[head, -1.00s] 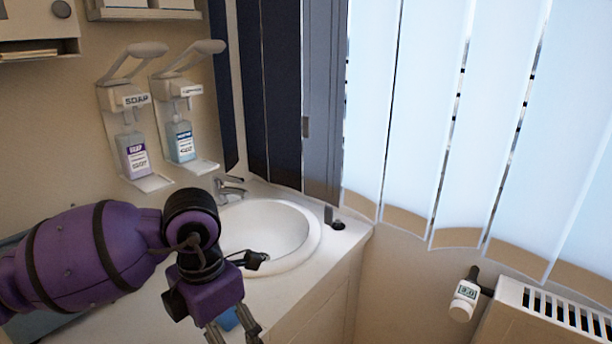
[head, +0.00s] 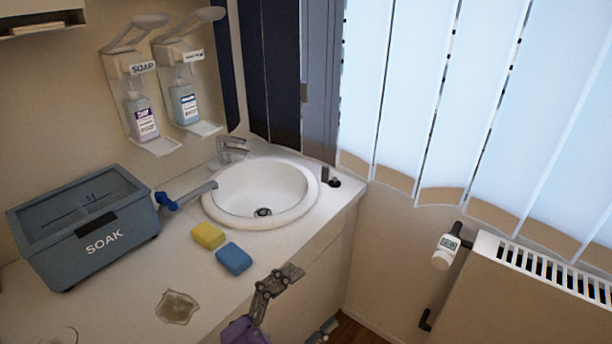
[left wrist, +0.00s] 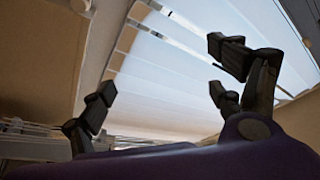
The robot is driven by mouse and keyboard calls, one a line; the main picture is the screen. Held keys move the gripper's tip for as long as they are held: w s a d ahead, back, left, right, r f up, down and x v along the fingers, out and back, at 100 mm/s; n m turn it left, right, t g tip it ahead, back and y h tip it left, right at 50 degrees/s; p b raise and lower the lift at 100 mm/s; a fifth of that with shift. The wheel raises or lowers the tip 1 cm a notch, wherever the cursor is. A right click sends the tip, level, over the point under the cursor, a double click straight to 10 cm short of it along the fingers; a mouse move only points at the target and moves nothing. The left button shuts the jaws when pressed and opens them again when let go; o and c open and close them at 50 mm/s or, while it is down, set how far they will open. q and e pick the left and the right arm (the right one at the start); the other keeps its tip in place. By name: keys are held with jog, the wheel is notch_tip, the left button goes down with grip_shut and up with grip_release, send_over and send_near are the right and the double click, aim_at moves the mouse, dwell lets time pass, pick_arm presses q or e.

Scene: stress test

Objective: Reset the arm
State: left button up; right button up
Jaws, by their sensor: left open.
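My left gripper (head: 309,299) shows at the bottom of the head view, beside the front edge of the counter. Its purple body is partly cut off by the lower edge of the picture. Its dark fingers are spread apart, with nothing between them. In the left wrist view the open fingers (left wrist: 165,84) stand against the bright window blinds, also empty. My right gripper is in neither view.
The counter (head: 205,285) holds a SOAK box (head: 100,243), a blue-ended brush (head: 187,197) reaching the sink (head: 262,222), a yellow sponge (head: 208,235), a blue sponge (head: 234,259) and a clear crumpled-looking item (head: 177,307). A radiator (head: 520,305) stands right.

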pick_arm(q)
jog(key=s+a+f+n+t+y+p, duration=0.1)
jog(key=s+a+f+n+t+y, duration=0.2)
jog(key=a+f+n+y, duration=1)
jog(key=s+a+f+n+g+y, duration=0.1)
jog(key=s+a+f+n+g, duration=0.2)
jog(key=s+f, duration=0.5)
jog(key=s+a+f+n+g+y+p, duration=0.1)
jog(key=s+a+f+n+g, duration=0.3)
jog(key=s+f, duration=0.4)
jog(key=s+y, duration=0.1)
jog(key=s, duration=0.1)
jog(key=shift+s+f, duration=0.3)
jog(key=shift+f, duration=0.05)
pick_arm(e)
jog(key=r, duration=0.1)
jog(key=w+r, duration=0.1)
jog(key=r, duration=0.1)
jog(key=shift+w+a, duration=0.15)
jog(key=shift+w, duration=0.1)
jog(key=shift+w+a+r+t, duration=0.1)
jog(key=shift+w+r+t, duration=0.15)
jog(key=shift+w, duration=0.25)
